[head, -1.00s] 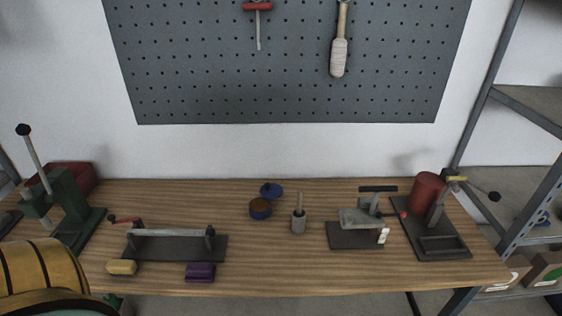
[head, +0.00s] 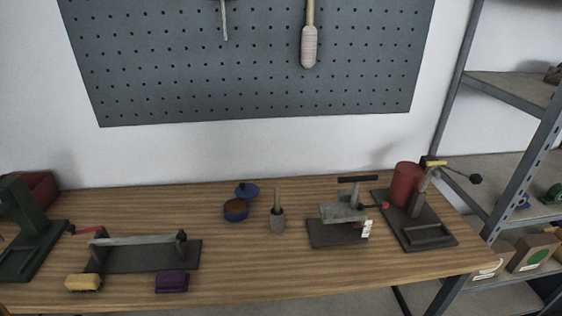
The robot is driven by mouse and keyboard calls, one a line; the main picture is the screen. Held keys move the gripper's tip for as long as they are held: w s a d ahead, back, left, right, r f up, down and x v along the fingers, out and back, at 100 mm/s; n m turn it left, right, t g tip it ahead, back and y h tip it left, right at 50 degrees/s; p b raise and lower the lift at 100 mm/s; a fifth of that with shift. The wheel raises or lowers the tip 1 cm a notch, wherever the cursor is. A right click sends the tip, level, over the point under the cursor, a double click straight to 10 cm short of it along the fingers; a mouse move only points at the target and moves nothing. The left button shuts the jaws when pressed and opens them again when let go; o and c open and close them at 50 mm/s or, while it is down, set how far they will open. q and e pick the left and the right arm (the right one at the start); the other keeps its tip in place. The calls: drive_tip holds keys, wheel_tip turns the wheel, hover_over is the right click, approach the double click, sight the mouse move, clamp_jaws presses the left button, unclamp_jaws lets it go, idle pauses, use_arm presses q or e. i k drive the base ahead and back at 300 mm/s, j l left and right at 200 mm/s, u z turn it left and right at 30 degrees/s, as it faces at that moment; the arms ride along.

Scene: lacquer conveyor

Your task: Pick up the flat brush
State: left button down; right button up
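A light wooden handle (head: 277,196) stands upright in a small grey cup (head: 278,226) near the middle of the wooden bench. It may be the flat brush, but its lower end is hidden in the cup. A yellow block with dark bristles underneath (head: 83,282) lies at the bench's front left and also looks like a brush. I cannot tell for certain which one is the flat brush. Neither of my grippers is in view.
The centre front is clear. Metal shelves (head: 500,160) stand right.

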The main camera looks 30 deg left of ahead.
sight(276, 187)
drive_tip(key=u, duration=1.1)
